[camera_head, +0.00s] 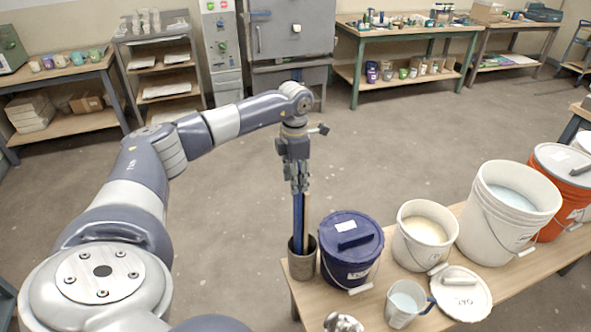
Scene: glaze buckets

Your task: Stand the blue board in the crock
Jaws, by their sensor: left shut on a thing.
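The blue board (298,222) is a narrow upright strip, and my left gripper (299,184) is shut on its upper end from above. A pale wooden strip (307,222) stands right beside the board, also going into the crock.
A lidded dark blue bucket (350,262) stands close right of the crock. White buckets (423,238) (490,235), an orange bucket (558,222), a jug (404,303) and a white lid (475,302) fill the table (443,258). Open floor lies left of it.

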